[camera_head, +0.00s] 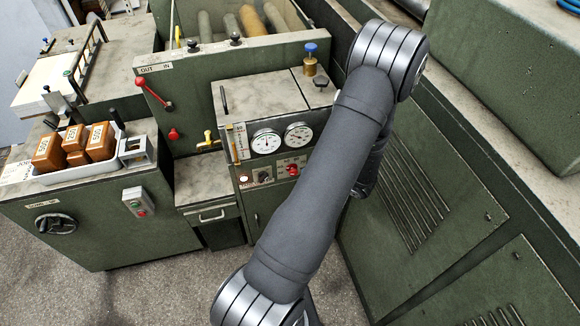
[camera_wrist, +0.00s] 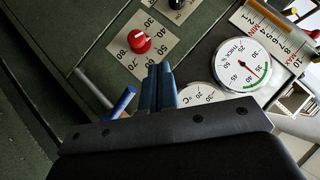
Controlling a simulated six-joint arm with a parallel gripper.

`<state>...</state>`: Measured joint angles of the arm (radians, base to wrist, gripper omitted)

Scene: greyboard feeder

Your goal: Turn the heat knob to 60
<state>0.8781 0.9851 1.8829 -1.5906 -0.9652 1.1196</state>
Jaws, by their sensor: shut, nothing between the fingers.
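The heat knob is red and sits on a pale numbered dial plate; it shows in the head view (camera_head: 292,170) and at the upper left of the wrist view (camera_wrist: 138,41). A white mark shows on the knob, but I cannot read which number it points at. My gripper (camera_wrist: 159,68) shows in the wrist view, its two dark blue-grey fingers together with nothing between them. Its tips appear just below and right of the knob, apart from it. In the head view my arm hides the gripper.
A thickness gauge (camera_wrist: 242,64) and a second, partly covered °C gauge (camera_wrist: 200,95) lie right of the fingers. A black knob (camera_wrist: 177,3) is above. A blue-ended lever (camera_wrist: 123,103) is close left of the fingers. A tray (camera_head: 70,174) of brown blocks stands far left.

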